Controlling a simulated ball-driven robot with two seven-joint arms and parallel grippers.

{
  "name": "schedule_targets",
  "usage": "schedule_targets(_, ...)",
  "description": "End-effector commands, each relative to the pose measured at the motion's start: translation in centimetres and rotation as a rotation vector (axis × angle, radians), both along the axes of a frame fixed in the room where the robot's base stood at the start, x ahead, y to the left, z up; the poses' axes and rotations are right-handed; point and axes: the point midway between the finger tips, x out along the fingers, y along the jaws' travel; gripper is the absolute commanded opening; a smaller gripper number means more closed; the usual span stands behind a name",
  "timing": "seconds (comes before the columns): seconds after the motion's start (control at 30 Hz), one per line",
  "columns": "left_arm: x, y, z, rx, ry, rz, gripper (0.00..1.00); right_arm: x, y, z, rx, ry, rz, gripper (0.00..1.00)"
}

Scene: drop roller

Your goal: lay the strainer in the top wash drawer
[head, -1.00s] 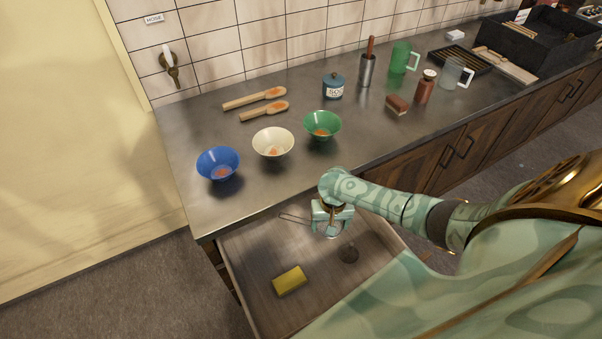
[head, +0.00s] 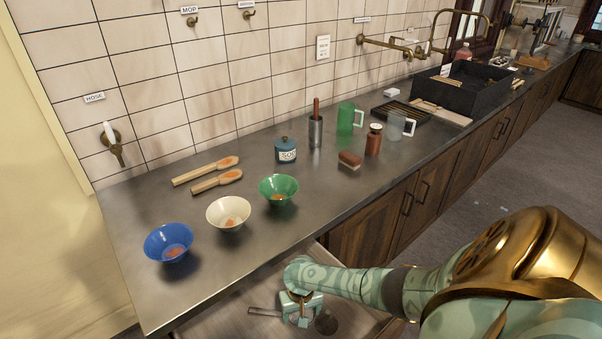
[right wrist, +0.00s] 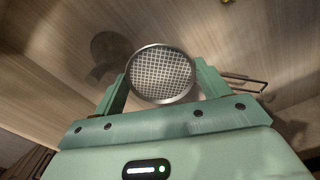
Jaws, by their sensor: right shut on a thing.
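The open wash drawer (head: 220,322) lies below the counter's front edge, cut off by the bottom of the head view. Its wooden inside also shows in the right wrist view (right wrist: 245,45). My right gripper (head: 301,316) is over the drawer, shut on the strainer. The strainer's round mesh (right wrist: 162,73) sits between the fingers in the right wrist view. A dark round shadow lies apart from it on the drawer floor. A thin loop (right wrist: 243,84) shows beside the right finger; I cannot tell whether it is the strainer's handle. My left gripper is out of view.
Blue (head: 168,243), cream (head: 228,213) and green (head: 278,190) bowls stand near the counter's front edge above the drawer. Wooden spoons (head: 207,171), a soda jar (head: 286,151) and a brush (head: 350,160) are behind and right. A black crate (head: 470,92) stands farther right.

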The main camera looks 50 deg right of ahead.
Motion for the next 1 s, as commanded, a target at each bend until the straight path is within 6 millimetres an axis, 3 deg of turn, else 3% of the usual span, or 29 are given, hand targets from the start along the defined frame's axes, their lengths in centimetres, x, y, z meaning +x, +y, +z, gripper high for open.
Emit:
schedule_targets(0.37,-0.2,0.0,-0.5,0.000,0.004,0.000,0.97,0.0,0.0,-0.9,-0.001,-0.001,0.000,0.48)
schedule_targets(0.4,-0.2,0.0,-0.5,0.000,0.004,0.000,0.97,0.0,0.0,-0.9,-0.001,-0.001,0.000,0.86)
schedule_targets(0.47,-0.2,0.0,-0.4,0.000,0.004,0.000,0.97,0.0,0.0,-0.9,-0.001,-0.001,0.000,0.96)
schedule_targets(0.77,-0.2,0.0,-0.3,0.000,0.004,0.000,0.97,0.0,0.0,-0.6,-0.001,-0.001,0.000,0.96)
schedule_targets(0.87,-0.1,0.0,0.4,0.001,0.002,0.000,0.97,0.0,0.0,0.7,0.000,-0.002,0.002,0.96)
schedule_targets(1.0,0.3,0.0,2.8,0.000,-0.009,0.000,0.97,0.1,0.0,4.2,0.001,-0.005,0.001,0.96)
